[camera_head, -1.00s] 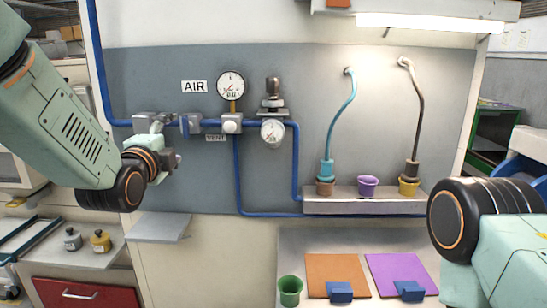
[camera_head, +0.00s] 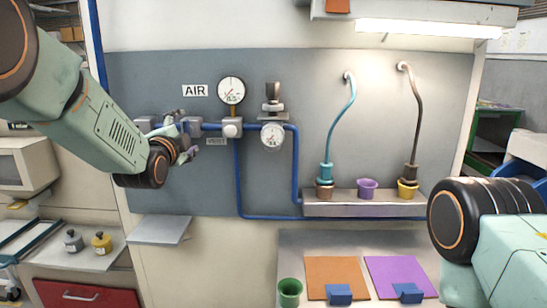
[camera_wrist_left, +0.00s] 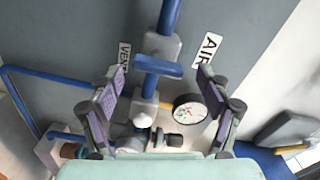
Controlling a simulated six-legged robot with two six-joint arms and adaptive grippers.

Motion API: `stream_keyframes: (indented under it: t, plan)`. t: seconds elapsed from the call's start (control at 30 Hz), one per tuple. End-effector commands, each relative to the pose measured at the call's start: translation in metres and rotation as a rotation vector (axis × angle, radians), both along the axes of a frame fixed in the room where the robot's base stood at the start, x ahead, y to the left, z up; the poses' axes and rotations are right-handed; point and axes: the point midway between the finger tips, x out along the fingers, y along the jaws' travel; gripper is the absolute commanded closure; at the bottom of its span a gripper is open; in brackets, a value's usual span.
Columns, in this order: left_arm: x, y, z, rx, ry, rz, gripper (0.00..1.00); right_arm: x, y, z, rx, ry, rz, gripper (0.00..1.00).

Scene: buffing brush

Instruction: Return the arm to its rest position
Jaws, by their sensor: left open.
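My left gripper (camera_head: 190,130) is at the wall panel, over the left part of the blue air pipe and below the AIR label (camera_head: 195,91). In the left wrist view it is open (camera_wrist_left: 160,76), its two padded fingers apart. A blue valve lever (camera_wrist_left: 158,66) on the pipe lies between and beyond the fingertips; I see nothing gripped. The VENT label (camera_wrist_left: 125,56) is near the left finger. My left arm reaches in from the left, elbow high. Of my right arm only links show at the right edge; its gripper is out of view.
A round gauge (camera_head: 231,90) and a regulator (camera_head: 273,133) sit right of my gripper. A shelf (camera_head: 335,210) holds small cups under two hoses. A grey ledge (camera_head: 158,230) juts out below my left arm. Orange (camera_head: 335,270) and purple (camera_head: 393,269) mats lie lower right.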

Motion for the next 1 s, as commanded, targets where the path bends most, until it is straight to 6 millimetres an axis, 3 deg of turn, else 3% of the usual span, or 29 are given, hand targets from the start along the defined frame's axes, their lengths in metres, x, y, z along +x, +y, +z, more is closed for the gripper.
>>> stream_keyframes:
  t: [1.0]
  plan:
    - [0.0,0.003,0.003,-0.841,0.029,-0.001,0.23,0.0,0.0,0.028,0.0,0.0,0.0,1.0]
